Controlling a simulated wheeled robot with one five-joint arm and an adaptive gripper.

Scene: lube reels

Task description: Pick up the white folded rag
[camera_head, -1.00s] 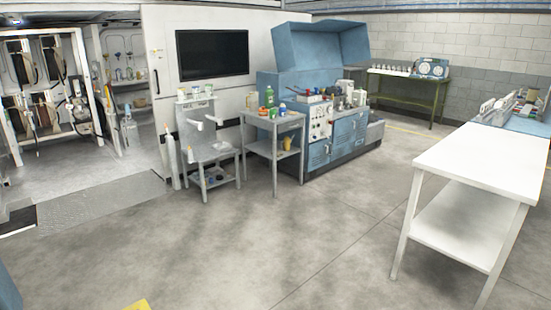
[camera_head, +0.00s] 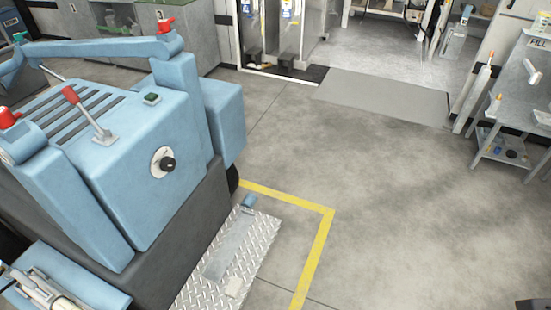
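No other folded white cloth can be made out.
The blue machine (camera_head: 120,180) with red-handled levers fills the left. Its diamond-plate step (camera_head: 190,292) juts out beside a yellow floor line (camera_head: 318,255). A grey bench (camera_head: 525,100) stands at the right edge. The concrete floor between them is open, with a grey mat (camera_head: 385,98) behind.

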